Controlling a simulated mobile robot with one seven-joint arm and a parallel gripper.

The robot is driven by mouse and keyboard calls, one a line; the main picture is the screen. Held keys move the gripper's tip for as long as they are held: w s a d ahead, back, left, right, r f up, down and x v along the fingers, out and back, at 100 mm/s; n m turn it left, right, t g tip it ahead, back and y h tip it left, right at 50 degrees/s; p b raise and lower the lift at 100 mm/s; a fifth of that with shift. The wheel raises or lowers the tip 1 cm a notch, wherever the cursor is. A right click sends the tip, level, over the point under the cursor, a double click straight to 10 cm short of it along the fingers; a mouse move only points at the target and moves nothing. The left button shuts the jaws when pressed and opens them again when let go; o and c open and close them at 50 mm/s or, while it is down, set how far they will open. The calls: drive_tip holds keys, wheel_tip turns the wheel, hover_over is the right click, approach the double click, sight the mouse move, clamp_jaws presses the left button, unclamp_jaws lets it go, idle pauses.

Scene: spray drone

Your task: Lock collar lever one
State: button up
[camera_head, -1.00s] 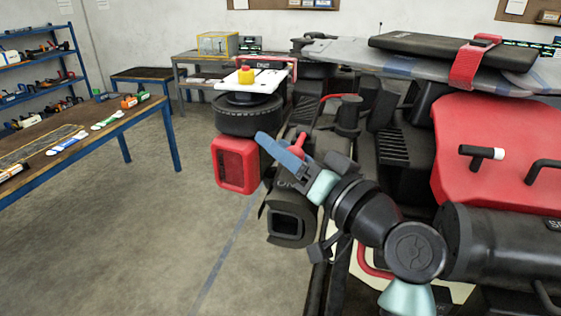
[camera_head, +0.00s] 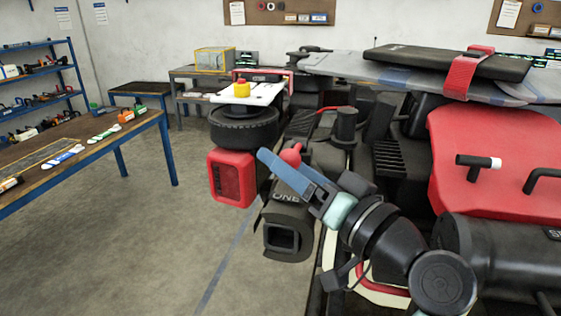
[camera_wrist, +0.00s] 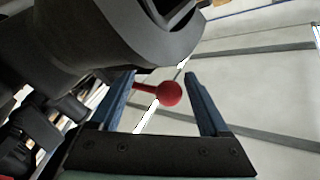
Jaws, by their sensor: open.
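Collar lever one shows as a red ball-ended lever (camera_head: 291,155) just above the dark collar marked "ONE" (camera_head: 283,212) in the head view. In the wrist view the lever's red ball (camera_wrist: 168,93) and short red stem stand between my gripper's two blue fingers (camera_wrist: 160,80). The stem comes from the left finger's side, and its base is hidden by that finger. My gripper (camera_head: 272,160) is open, with clear space beside the ball on the right. Whether a finger touches the stem cannot be told. The large dark rounded body (camera_wrist: 110,40) fills the wrist view's upper left.
A red lamp box (camera_head: 231,178) and a black wheel-like disc (camera_head: 244,125) sit close left of my gripper. The red shell (camera_head: 490,150) lies to the right. Workbench (camera_head: 140,122) stands at far left, with open floor between.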

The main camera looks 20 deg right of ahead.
drive_tip(key=r+b+v, duration=0.1)
drive_tip(key=b+v, duration=0.1)
drive_tip(key=v, duration=0.8)
drive_tip(key=shift+f+b, duration=0.35)
drive_tip(key=shift+f, duration=0.05)
drive_tip(key=shift+s+d, duration=0.1)
drive_tip(key=shift+s, duration=0.05)
